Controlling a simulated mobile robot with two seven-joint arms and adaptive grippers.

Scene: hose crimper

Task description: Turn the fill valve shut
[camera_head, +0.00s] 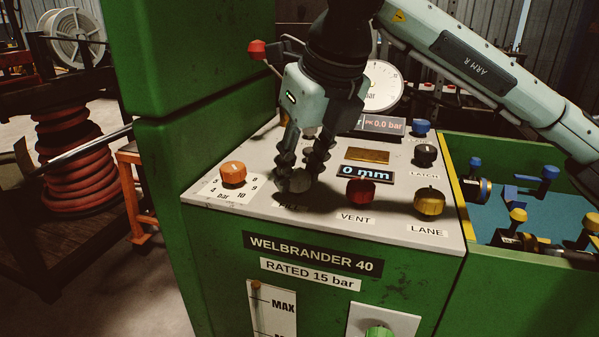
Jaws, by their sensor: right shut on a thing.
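My right gripper (302,172) reaches down from the top onto the sloped panel of the green machine. Its fingers are shut on a grey round knob (299,184), which they partly hide. This knob sits left of the red VENT knob (361,192), where the fill valve seems to be. Its label lies in shadow and is hard to read, so I cannot tell how far the knob is turned. My left gripper is not in view.
An orange dial (233,173) stands left of the gripper. A yellow LANE knob (429,201), a black LATCH knob (425,154) and a blue knob (421,127) stand right. A red-tipped lever (257,50) rises behind. The display (365,174) reads 0 mm.

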